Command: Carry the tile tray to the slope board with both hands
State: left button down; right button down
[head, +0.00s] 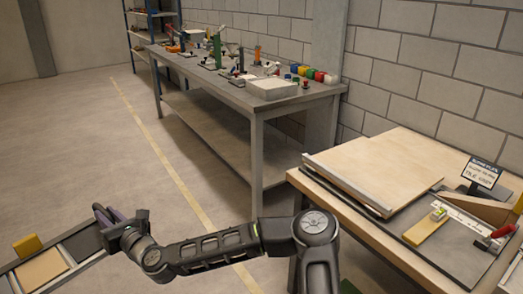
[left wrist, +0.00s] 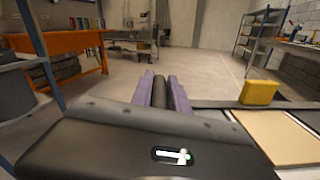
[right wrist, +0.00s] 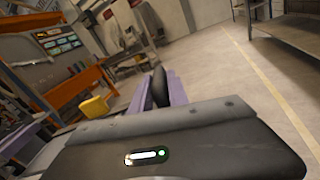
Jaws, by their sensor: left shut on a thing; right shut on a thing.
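The tile tray (head: 85,243), dark and carrying a tan tile, shows in part at the lower left of the head view. It is also at the right of the left wrist view (left wrist: 215,115). My right gripper (head: 104,214) is shut on a dark handle at the tray's near end; its purple fingers flank the handle in the right wrist view (right wrist: 161,90). My left gripper (left wrist: 161,92) is shut on another dark handle and is outside the head view. The slope board (head: 385,165), a pale wooden panel, lies on a table at the right, apart from the tray.
A yellow block (head: 27,246) is at the tray's edge. The wooden table (head: 300,178) holds a sign (head: 480,172) and a red-handled clamp (head: 492,239). A long grey workbench (head: 225,95) stands along the wall. Open floor (head: 75,150) lies left of it.

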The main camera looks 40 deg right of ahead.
aim_at(370, 169)
jog(key=i, duration=2.15)
jog(key=z, duration=3.65)
jog(key=i, duration=0.3)
